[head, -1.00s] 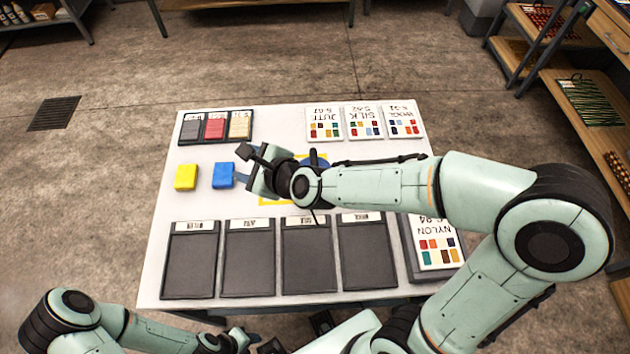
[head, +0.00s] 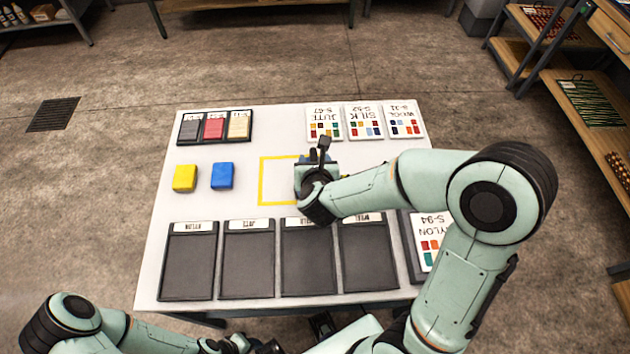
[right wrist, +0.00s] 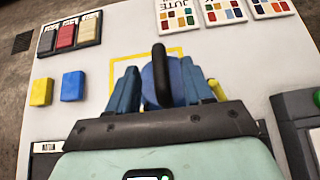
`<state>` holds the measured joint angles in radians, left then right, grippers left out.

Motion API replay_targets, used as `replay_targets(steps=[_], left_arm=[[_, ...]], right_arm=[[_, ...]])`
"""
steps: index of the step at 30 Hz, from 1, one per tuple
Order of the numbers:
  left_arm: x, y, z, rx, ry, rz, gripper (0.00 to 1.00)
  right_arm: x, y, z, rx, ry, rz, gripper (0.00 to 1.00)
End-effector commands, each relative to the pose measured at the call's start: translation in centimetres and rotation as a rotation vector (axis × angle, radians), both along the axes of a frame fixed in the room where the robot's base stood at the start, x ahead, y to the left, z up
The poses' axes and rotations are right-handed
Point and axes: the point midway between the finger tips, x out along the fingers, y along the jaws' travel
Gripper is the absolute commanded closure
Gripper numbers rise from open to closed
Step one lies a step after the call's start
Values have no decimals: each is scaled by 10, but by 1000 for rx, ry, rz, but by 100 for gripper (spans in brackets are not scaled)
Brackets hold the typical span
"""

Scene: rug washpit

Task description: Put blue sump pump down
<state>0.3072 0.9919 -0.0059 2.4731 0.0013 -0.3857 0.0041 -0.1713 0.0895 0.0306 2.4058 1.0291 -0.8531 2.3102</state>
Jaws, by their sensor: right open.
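The blue sump pump (right wrist: 175,77), round with a black upright handle, shows between the fingers of my right gripper (right wrist: 158,88) in the right wrist view. The fingers stand apart on either side of it. In the head view my right gripper (head: 318,160) is over the right side of the yellow square outline (head: 262,180) on the white table (head: 240,143). It hides most of the pump there, and I cannot tell whether the pump lies fully inside the outline. My left gripper (head: 243,345) is low at the bottom edge, its jaws unclear.
A yellow block (head: 185,178) and a blue block (head: 222,176) lie left of the outline. Several dark trays (head: 248,265) line the front edge. A swatch tray (head: 182,130) and sample cards (head: 363,122) lie at the back. Bare tabletop shows between these rows.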

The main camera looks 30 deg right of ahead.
Motion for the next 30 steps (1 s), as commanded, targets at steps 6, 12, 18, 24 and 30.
replay_targets(steps=[6,12,18,24,30], left_arm=[[1,0,3,0,-1,-1,57],[4,0,7,0,-4,0,57],[4,0,7,0,-4,0,57],[4,0,7,0,-4,0,57],[4,0,7,0,-4,0,57]], right_arm=[[13,-7,-14,-1,5,-1,49],[33,-16,-31,0,1,-1,49],[39,-18,-36,0,-1,1,49],[39,-18,-36,0,0,1,72],[39,-18,-36,0,0,1,100]])
